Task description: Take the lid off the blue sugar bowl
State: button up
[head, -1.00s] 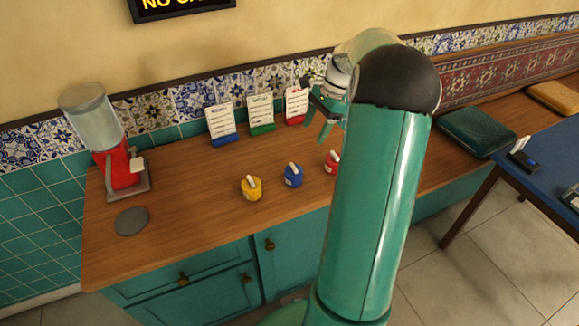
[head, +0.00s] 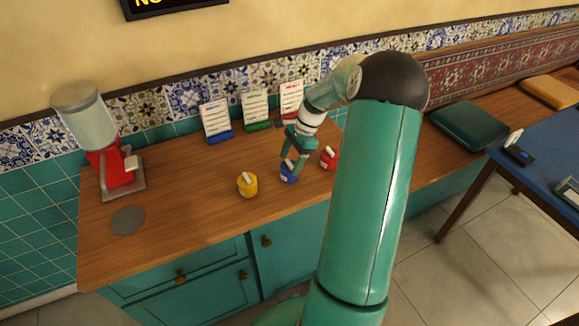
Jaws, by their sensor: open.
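The blue sugar bowl (head: 289,178) stands on the wooden counter, between a yellow bowl and a red bowl. Its lid, with a pale handle, is partly hidden by my gripper. My gripper (head: 294,163) points down at the top of the blue bowl, with its fingers around or just in front of the lid handle. The fingers are open. I cannot tell whether they touch the lid.
The yellow bowl (head: 247,184) is close on the left and the red bowl (head: 328,158) close on the right. Menu cards (head: 256,111) stand behind. A red dispenser (head: 112,160) and a grey disc (head: 127,220) are at the left. The counter (head: 190,200) is clear between.

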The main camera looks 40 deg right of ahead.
jog(key=shift+f, duration=0.15)
jog(key=shift+c, duration=0.4)
jog(key=c, duration=0.8)
